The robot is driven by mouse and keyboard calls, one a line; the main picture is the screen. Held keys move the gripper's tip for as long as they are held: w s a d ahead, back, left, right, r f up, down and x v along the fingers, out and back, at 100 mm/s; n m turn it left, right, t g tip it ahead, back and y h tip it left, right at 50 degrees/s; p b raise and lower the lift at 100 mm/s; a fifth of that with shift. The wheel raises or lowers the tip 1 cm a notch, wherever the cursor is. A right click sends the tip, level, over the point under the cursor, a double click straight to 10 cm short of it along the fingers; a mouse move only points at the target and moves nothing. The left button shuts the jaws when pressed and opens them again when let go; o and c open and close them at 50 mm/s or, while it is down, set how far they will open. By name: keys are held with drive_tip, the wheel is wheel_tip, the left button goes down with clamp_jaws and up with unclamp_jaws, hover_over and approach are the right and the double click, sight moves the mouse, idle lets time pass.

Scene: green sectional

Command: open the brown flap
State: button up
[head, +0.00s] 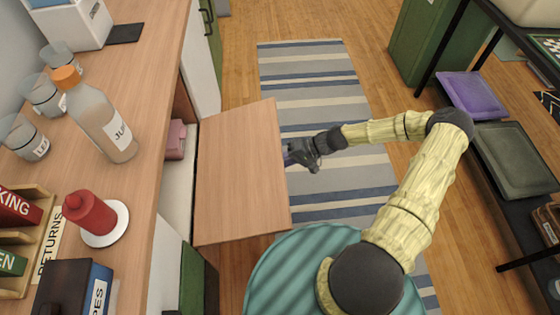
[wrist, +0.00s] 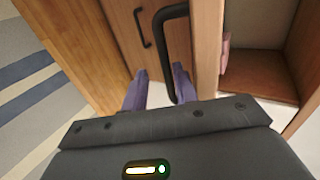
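The brown flap (head: 240,170) is a wooden panel standing swung out from the cabinet front, with the cabinet's inside showing on its left in the head view. My gripper (head: 303,153) is at the flap's outer edge. In the wrist view my gripper (wrist: 160,88) has its two purple fingers apart. A black bar handle (wrist: 170,45) runs down between them, close to the right finger. I cannot tell whether it touches that finger. The flap's wooden edge (wrist: 208,45) shows right of the handle.
The open compartment (wrist: 262,75) holds a pink item (head: 176,139). The counter (head: 160,75) carries a bottle (head: 105,120), several jars and a red-topped item (head: 90,213). A teal round top (head: 290,270) stands near the flap. The striped rug (head: 310,75) is clear beyond.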

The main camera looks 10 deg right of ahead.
drive_tip(key=shift+a+r, duration=0.1)
drive_tip(key=shift+r, duration=0.05)
drive_tip(key=p+v, duration=0.2)
drive_tip(key=v, duration=1.5)
drive_tip(key=shift+d+p, duration=0.3)
drive_tip(key=s+a+r+h, duration=0.2)
drive_tip(key=s+r+h, duration=0.2)
drive_tip(key=r, duration=0.2)
drive_tip(key=s+a+r+t+h, duration=0.1)
drive_tip(key=s+a+r+h, duration=0.1)
drive_tip(key=s+r, duration=0.3)
drive_tip(key=s+a+r+t+h, duration=0.1)
drive_tip(key=s+a+r+h, duration=0.2)
drive_tip(key=r, duration=0.5)
drive_tip(key=shift+s+a+r+h, duration=0.1)
drive_tip(key=shift+s+r+h, duration=0.05)
drive_tip(key=shift+s+h, duration=0.95)
drive_tip(key=shift+w, duration=0.35)
